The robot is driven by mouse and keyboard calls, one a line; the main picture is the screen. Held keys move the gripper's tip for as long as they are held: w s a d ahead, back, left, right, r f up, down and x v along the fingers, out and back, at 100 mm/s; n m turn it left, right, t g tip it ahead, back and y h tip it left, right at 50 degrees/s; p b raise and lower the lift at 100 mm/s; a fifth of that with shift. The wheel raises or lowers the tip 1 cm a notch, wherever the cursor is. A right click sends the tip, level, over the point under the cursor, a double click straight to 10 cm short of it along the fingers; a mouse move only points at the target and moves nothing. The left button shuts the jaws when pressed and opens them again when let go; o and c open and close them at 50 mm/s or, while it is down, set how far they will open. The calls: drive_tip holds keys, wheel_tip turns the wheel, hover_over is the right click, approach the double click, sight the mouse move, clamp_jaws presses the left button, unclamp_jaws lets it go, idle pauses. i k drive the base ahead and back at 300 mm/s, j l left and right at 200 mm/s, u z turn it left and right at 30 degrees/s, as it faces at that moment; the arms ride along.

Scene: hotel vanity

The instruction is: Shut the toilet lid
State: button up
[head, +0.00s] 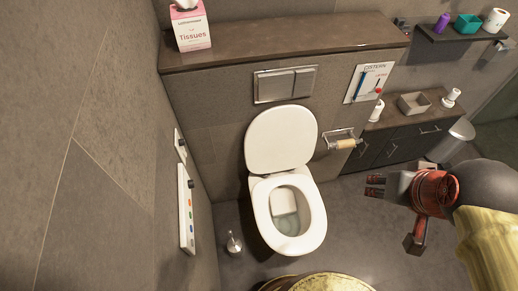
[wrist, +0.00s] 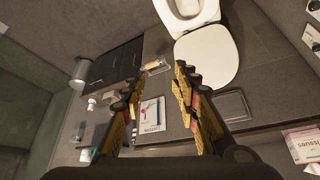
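The toilet lid (head: 281,139) is white and stands raised, leaning back toward the wall below the flush plate. The seat (head: 311,211) lies down on the toilet bowl (head: 286,213), and the opening shows. In the wrist view the lid (wrist: 207,57) is at the upper right, and part of the seat (wrist: 189,22) shows at the top edge. My gripper (head: 372,186) is to the right of the toilet in the head view, apart from the lid. In the wrist view its two fingers (wrist: 158,88) are spread with nothing between them.
A toilet roll holder (head: 344,141) juts from the wall right of the lid. A toilet brush (head: 234,243) stands left of the bowl. A tissue box (head: 191,27) sits on the ledge (head: 290,38). A dark cabinet (head: 397,142) and a bin (head: 454,139) stand at right. Floor right of the bowl is clear.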

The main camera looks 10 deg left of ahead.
sight(283, 138)
drive_tip(key=i+l+z, duration=0.15)
drive_tip(key=l+z, duration=0.2)
drive_tip(key=i+l+z, duration=0.15)
drive_tip(key=z, duration=0.2)
drive_tip(key=i+l+z, duration=0.3)
drive_tip(key=i+l+u, duration=0.1)
drive_tip(key=i+u, duration=0.15)
drive_tip(key=i+l+u, duration=0.15)
drive_tip(key=u, duration=0.15)
drive_tip(key=i+u, duration=0.15)
drive_tip(key=u, duration=0.35)
drive_tip(key=i+u, duration=0.15)
drive_tip(key=u, duration=0.35)
drive_tip(key=i+l+u, duration=0.1)
drive_tip(key=u, duration=0.35)
drive_tip(key=i+l+u, duration=0.15)
drive_tip(key=u, duration=0.35)
drive_tip(key=i+l+u, duration=0.1)
drive_tip(key=u, duration=0.3)
drive_tip(key=i+l+u, duration=0.15)
drive_tip(key=u, duration=0.25)
drive_tip(key=i+l+u, duration=0.1)
drive_tip(key=l+u, duration=0.15)
drive_tip(key=u, duration=0.15)
drive_tip(key=i+l+u, duration=0.1)
drive_tip(key=u, duration=0.3)
drive_tip(key=k+l, duration=0.05)
drive_tip(key=l, duration=0.05)
